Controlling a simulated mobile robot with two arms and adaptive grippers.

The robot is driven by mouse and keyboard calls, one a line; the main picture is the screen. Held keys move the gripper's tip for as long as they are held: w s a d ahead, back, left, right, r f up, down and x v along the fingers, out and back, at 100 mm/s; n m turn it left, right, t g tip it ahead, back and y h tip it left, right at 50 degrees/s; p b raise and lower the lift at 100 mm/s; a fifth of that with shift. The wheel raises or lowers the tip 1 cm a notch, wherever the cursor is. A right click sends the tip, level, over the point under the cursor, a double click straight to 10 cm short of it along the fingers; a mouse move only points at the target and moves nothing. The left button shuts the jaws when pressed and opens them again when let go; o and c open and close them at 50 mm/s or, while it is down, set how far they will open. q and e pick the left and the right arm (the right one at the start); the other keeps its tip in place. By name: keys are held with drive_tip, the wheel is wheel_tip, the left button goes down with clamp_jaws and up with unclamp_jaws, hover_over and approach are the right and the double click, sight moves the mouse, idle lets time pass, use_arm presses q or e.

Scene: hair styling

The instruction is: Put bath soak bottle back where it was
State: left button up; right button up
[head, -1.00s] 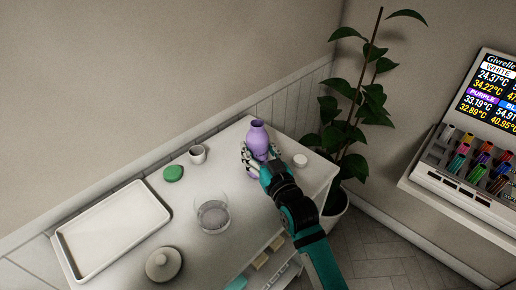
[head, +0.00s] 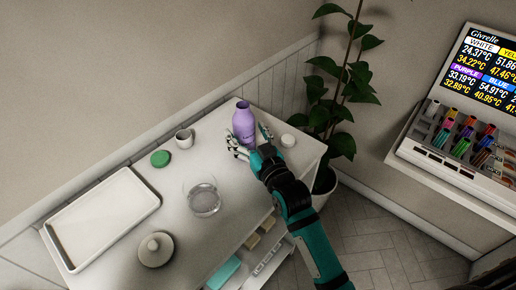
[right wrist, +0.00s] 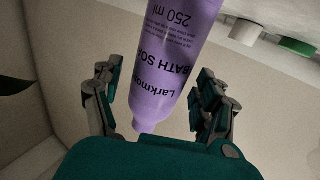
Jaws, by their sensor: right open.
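The purple bath soak bottle (head: 243,122) stands upright near the back edge of the white cabinet top, towards its right end. Its label, upside down, fills the upper middle of the right wrist view (right wrist: 178,60). My right gripper (head: 248,142) is open, with its fingers apart on the near side of the bottle. In the right wrist view the fingers (right wrist: 155,95) are spread left and right of the bottle, with gaps to it. My left gripper is out of view.
Left of the bottle are a small cup (head: 184,138), a green round item (head: 160,158), a glass bowl (head: 204,199), a lidded pot (head: 156,249) and a white tray (head: 66,246). A small white jar (head: 288,140) is close on the right. A potted plant (head: 345,85) stands beyond.

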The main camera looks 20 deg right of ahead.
drive_tip(key=s, duration=0.3)
drive_tip(key=s+d+b, duration=0.1)
drive_tip(key=s, duration=0.3)
drive_tip(key=s+d, duration=0.1)
drive_tip(key=s, duration=0.2)
drive_tip(key=shift+s, duration=0.3)
